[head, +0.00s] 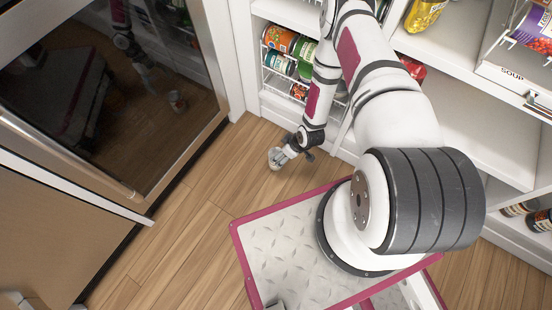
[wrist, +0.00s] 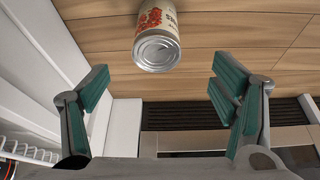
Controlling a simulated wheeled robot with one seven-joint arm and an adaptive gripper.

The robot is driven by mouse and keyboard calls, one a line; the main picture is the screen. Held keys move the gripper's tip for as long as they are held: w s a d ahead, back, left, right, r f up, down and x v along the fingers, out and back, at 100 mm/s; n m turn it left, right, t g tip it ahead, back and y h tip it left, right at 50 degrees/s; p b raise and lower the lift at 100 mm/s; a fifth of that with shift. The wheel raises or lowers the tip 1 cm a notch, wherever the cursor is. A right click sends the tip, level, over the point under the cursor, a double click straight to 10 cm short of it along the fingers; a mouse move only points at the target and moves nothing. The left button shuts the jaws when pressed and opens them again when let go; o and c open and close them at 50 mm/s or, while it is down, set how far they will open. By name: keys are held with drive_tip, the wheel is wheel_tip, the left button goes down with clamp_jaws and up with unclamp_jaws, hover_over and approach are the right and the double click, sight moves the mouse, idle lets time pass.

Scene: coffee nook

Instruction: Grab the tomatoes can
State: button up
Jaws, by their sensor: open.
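The tomatoes can (wrist: 158,38) has a cream label with red print and a bare metal end. In the wrist view it is at the top centre, over the wooden floor, its metal end towards my gripper. My gripper (wrist: 160,88) is open and empty; the can lies beyond the fingertips, roughly centred between them, with no finger touching it. In the head view the can (head: 274,158) shows small on the floor, right beside my gripper (head: 290,154), which partly covers it.
White shelves (head: 478,120) with wire racks of cans (head: 281,64) stand behind and to the right. A dark glass-fronted appliance (head: 95,95) stands at left. The wooden floor (head: 195,225) between appliance and my base is clear. In the wrist view a white cabinet wall (wrist: 45,55) is close at left.

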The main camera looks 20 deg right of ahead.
sight(273, 152)
drive_tip(key=b+x, duration=0.3)
drive_tip(key=x, duration=0.5)
drive_tip(key=shift+d, duration=0.1)
drive_tip(key=shift+b+x, duration=1.8)
drive_tip(key=shift+x, duration=0.85)
drive_tip(key=shift+w+d, duration=0.1)
drive_tip(key=shift+w, duration=0.15)
drive_tip(key=shift+r, duration=0.1)
drive_tip(key=c, duration=1.6)
drive_tip(key=shift+o, duration=0.2)
